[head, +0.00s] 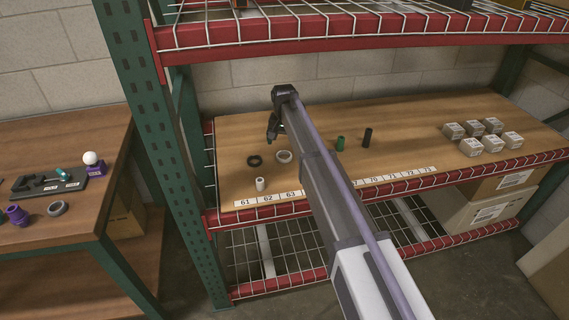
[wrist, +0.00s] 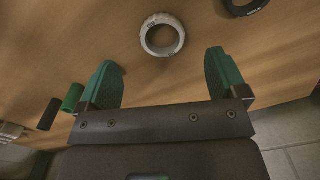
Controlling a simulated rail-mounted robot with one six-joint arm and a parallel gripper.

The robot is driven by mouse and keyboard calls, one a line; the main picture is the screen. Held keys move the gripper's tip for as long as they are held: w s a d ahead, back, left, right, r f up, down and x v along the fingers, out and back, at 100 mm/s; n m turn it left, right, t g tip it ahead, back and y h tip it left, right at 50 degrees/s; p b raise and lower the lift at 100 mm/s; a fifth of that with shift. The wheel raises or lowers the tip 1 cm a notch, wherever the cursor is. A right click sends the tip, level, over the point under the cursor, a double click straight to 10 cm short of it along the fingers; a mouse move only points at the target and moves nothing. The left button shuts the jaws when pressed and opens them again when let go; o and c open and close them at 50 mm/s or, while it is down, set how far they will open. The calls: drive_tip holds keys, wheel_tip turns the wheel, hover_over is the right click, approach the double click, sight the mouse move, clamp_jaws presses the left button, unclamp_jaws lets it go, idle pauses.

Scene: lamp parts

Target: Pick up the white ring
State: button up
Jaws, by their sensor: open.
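The white ring (head: 284,156) lies flat on the wooden shelf, between a black ring on its left and my arm on its right. In the wrist view the white ring (wrist: 162,34) shows whole at the top, just beyond the fingertips and near the middle of the gap. My gripper (head: 273,130) is above the shelf in the head view. In the wrist view my gripper (wrist: 162,72) has its two green fingers spread wide with nothing between them.
The black ring (head: 254,161) lies close to the white ring. A small white cylinder (head: 260,184) stands near the numbered strip. A green cylinder (head: 340,143) and a dark cylinder (head: 367,137) stand right of my arm. Several grey boxes (head: 482,134) sit farther right. A wire upper shelf (head: 340,22) hangs above.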

sight(284, 154)
drive_tip(key=f+b, duration=0.3)
drive_tip(key=f, duration=0.1)
drive_tip(key=f+b, duration=0.3)
drive_tip(key=shift+w+f, duration=0.2)
drive_tip(key=shift+f, duration=0.15)
drive_tip(key=shift+r, duration=0.25)
drive_tip(key=c, duration=1)
